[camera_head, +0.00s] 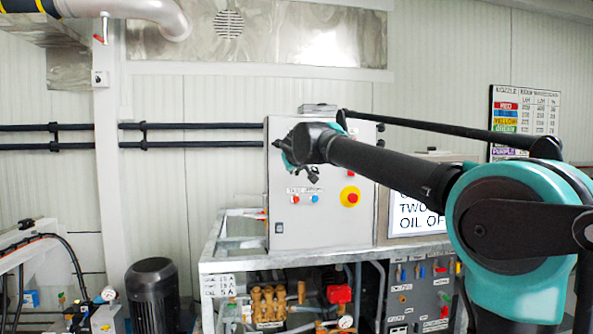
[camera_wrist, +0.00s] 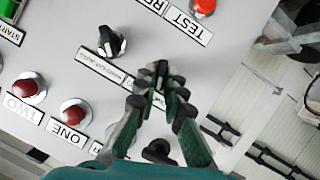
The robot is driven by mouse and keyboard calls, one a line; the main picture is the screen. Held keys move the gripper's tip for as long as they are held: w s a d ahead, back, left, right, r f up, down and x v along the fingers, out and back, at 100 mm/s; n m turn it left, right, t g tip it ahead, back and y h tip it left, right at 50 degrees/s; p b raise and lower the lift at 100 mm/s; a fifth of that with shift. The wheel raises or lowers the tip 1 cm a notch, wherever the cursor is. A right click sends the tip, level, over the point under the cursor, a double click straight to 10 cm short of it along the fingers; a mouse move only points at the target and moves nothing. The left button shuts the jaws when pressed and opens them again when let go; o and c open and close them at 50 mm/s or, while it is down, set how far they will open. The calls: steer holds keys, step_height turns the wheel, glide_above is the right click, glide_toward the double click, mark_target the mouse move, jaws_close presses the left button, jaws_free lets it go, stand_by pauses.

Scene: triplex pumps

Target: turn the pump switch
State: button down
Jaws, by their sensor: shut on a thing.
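The grey control box (camera_head: 322,212) stands in the middle of the head view. My gripper (camera_head: 283,150) is at its upper left front and hides that part of the panel. In the wrist view my gripper (camera_wrist: 160,78) is closed, its fingertips together at the panel. It is shut on a dark piece there, which I take as the pump switch; the fingers hide nearly all of it. Another black rotary switch (camera_wrist: 111,42) with a white pointer sits apart to the upper left. A black round part (camera_wrist: 160,150) shows between the finger bases.
The panel also carries red buttons (camera_wrist: 76,113), a red-orange button (camera_wrist: 203,7), white labels and a yellow-and-red emergency stop (camera_head: 350,196). A metal frame (camera_head: 235,258) with pump parts lies below. A black motor (camera_head: 152,295) stands at lower left.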

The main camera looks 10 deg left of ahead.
steer(key=shift+a+f+n+t+h, duration=0.15)
steer(key=shift+n+t+h, duration=0.45)
steer(key=shift+n+h, duration=0.7)
steer(key=shift+n+y, duration=0.3)
steer(key=shift+n, duration=0.1)
steer(key=c, duration=1.6)
jaws_free()
steer(key=v, duration=1.2)
steer(key=shift+s, duration=0.1)
